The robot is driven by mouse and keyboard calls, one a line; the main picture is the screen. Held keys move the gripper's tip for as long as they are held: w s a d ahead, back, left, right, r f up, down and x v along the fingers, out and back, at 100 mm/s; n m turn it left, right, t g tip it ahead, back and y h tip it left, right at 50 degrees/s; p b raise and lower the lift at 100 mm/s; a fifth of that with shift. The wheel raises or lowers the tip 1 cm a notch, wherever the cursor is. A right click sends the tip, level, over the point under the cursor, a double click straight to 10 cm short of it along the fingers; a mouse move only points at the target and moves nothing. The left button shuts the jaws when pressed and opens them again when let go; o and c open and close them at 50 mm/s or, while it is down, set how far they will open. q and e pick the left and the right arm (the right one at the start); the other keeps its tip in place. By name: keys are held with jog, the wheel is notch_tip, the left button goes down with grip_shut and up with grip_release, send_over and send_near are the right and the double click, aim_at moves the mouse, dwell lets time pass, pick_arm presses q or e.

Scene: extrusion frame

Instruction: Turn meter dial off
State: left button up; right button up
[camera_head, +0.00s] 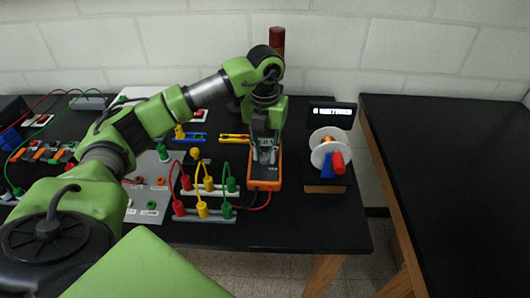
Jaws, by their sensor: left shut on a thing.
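An orange handheld meter (264,185) lies on the black table near its right part, with a red lead running from its lower end. My left arm reaches in from the left, and its gripper (265,150) points down over the meter. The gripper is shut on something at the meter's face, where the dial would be. The fingers hide the dial, so its setting cannot be read. My right gripper is not in view.
Red, yellow and green plugs (203,208) on grey strips stand left of the meter. A white spool (325,150) and a small display (331,115) stand to its right. A red-topped post (277,40) rises behind. A second black table (460,170) is bare.

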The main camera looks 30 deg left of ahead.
aim_at(265, 156)
pick_arm(q)
jog(key=n, duration=0.6)
jog(key=shift+n, duration=0.4)
dwell(0.4)
jog(key=o, duration=1.1)
jog(key=shift+o, duration=0.2)
notch_tip(265, 156, up, 12)
